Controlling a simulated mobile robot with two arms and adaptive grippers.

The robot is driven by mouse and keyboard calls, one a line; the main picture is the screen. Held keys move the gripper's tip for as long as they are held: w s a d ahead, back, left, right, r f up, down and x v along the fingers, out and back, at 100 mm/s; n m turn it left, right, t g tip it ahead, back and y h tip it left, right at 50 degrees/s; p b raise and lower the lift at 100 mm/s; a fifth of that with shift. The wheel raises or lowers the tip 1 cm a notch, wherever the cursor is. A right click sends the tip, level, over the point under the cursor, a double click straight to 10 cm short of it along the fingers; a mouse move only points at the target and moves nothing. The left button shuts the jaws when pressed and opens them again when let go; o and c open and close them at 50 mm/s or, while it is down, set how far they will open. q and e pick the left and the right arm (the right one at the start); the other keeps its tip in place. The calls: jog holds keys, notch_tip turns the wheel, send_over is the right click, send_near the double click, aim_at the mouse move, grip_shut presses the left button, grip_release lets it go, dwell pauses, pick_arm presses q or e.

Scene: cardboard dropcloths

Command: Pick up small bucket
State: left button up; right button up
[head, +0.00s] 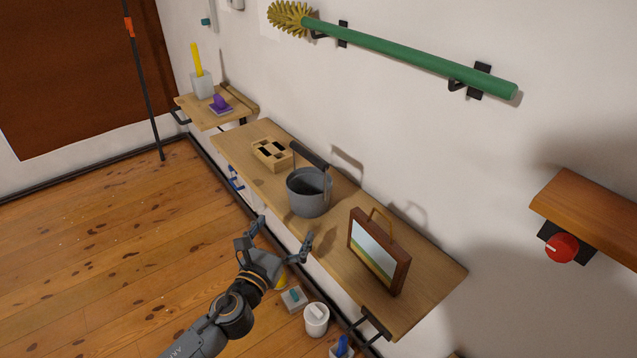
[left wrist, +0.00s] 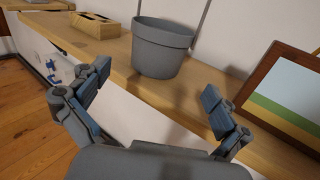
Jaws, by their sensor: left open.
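A small grey bucket (head: 307,195) stands upright on a wooden wall shelf (head: 335,244). Its raised handle has a dark grip above the rim. The bucket also shows at the top middle of the left wrist view (left wrist: 162,47), just beyond my fingers. My left gripper (head: 280,236) is open and empty, in front of the shelf's front edge and apart from the bucket. Its two fingers are spread wide in the left wrist view (left wrist: 152,93), with the bucket between and beyond them. My right gripper is not in view.
A framed picture (head: 378,252) stands on the shelf right of the bucket, and a wooden block with dark slots (head: 272,154) lies left of it. A white pot (head: 316,319) and other small items are below the shelf. A green-handled brush (head: 410,52) hangs above.

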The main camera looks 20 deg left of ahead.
aim_at(300, 205)
pick_arm(q)
jog(key=w, duration=0.7)
jog(key=shift+w+d, duration=0.1)
jog(key=shift+d, duration=0.3)
jog(key=shift+w, duration=0.45)
jog(key=w, duration=0.5)
jog(key=shift+d+f, duration=0.1)
jog(key=shift+d, duration=0.2)
jog(key=shift+s, duration=0.1)
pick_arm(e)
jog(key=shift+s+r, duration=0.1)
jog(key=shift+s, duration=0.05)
pick_arm(q)
jog(key=shift+c, duration=0.2)
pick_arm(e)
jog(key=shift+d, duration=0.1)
pick_arm(q)
jog(key=c, duration=0.9)
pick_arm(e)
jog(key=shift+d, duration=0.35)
